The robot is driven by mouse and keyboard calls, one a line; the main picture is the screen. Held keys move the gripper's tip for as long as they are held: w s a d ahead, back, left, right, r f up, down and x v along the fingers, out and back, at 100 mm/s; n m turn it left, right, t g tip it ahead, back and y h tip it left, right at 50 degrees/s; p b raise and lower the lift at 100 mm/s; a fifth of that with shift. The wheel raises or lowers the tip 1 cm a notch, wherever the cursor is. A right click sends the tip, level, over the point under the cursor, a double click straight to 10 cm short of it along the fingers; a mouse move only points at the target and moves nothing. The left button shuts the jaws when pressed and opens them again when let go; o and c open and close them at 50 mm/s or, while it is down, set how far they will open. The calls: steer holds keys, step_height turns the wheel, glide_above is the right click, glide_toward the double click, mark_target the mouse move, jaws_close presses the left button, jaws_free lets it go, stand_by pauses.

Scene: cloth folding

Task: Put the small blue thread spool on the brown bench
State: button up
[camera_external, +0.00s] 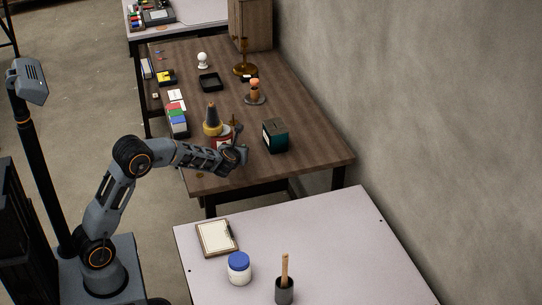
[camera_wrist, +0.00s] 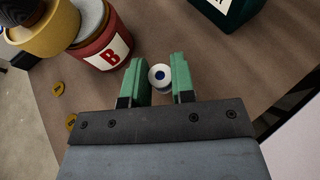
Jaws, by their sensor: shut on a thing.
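The small spool (camera_wrist: 160,76) shows in the wrist view as a round white end with a dark blue centre. My gripper (camera_wrist: 158,72) has its green fingers on either side of it and is shut on it. In the external view my gripper (camera_external: 240,156) is low over the near end of the brown bench (camera_external: 315,149). I cannot make out the spool there. Whether it touches the bench top is not clear.
A dark teal box (camera_external: 275,136) stands to the right. A white table (camera_external: 330,235) is nearer the camera.

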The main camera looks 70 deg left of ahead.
steer(key=shift+w+a+f, duration=0.1)
steer(key=shift+w+f, duration=0.1)
steer(key=shift+f, duration=0.15)
steer(key=shift+f+b, duration=0.45)
steer(key=shift+f, duration=1.05)
steer(key=shift+f, duration=0.1)
steer(key=shift+f+b, duration=0.15)
steer(key=shift+b, duration=0.15)
steer(key=o, duration=0.9)
